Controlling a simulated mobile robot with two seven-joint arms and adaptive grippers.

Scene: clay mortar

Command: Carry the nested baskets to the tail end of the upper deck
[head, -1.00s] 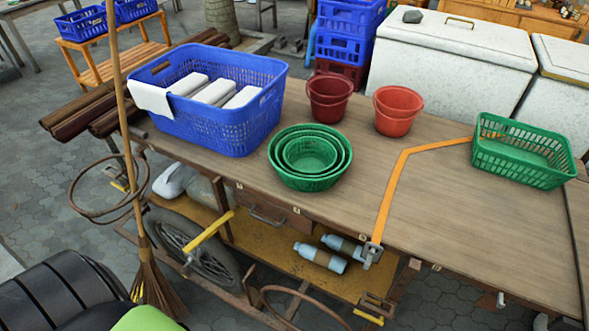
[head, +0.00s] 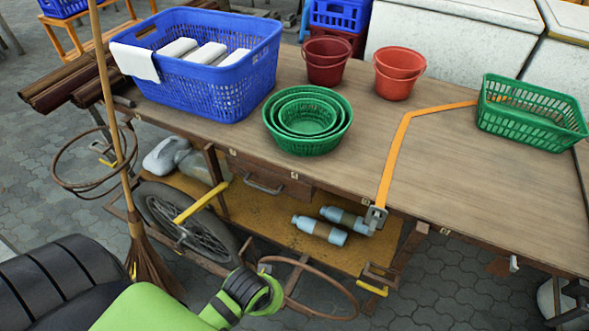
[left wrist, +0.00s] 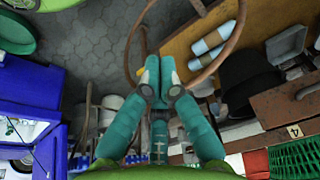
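The nested baskets (head: 308,141) are round green baskets, one inside another, upright on the wooden upper deck (head: 330,180). They stand in front of the dark red buckets and right of the large blue basket. My green left arm reaches in at the bottom of the head view, below the deck and apart from the nested baskets. In the left wrist view my left gripper (left wrist: 160,76) has its teal fingers together, with nothing visible between them. I cannot identify my right gripper in either view.
A blue basket (head: 190,90) with white cloths, dark red buckets (head: 326,70), orange-red buckets (head: 396,85) and a green rectangular basket (head: 528,122) stand on the deck. An orange strap (head: 398,140) crosses it. Bare wood lies either side of the strap. A broom (head: 140,250) stands in front.

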